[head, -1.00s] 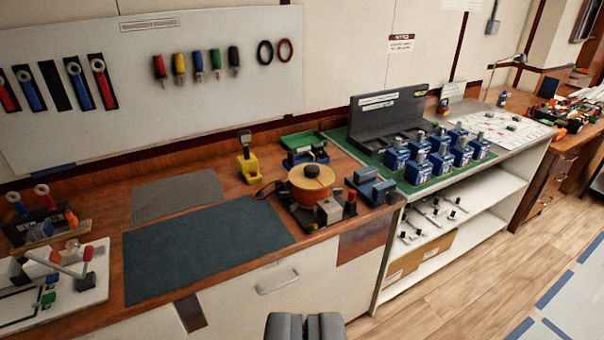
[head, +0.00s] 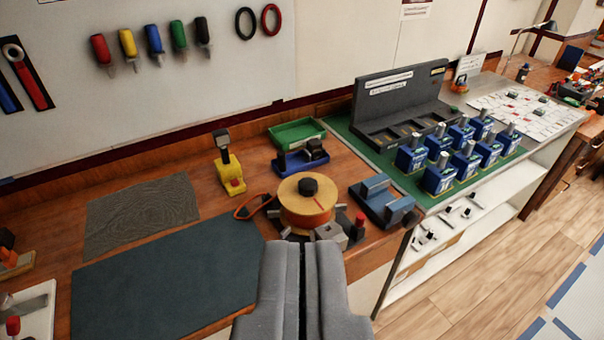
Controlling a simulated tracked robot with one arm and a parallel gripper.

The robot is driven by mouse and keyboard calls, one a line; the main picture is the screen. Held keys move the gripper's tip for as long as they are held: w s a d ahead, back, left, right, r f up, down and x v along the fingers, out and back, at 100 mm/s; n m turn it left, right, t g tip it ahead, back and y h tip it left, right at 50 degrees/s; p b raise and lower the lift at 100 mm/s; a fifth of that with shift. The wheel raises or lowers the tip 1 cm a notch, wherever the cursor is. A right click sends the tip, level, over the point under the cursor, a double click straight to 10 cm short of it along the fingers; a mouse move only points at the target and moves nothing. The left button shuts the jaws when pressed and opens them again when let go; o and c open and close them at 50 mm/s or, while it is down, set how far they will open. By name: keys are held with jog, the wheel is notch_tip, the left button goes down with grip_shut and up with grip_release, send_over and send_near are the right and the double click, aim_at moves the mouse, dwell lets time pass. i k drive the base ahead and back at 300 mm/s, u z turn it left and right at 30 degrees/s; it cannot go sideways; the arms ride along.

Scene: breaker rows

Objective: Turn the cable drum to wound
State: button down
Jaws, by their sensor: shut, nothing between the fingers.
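My gripper (head: 305,246) is shut and empty. In the picture its fingertips lie just below the drum and cover part of its base; I cannot tell the exact gap, but no contact shows.
A blue-grey device (head: 382,200) stands close right of the drum. A yellow tool stand (head: 230,173) and a green tray (head: 296,133) sit behind it. Several blue breakers (head: 440,173) stand on a green mat further right. The dark mat (head: 165,285) at left is clear.

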aim_at(308, 199)
jog(key=z, duration=0.1)
jog(key=k, duration=1)
jog(key=u, duration=0.65)
jog(key=i, duration=2.15)
jog(key=z, duration=0.7)
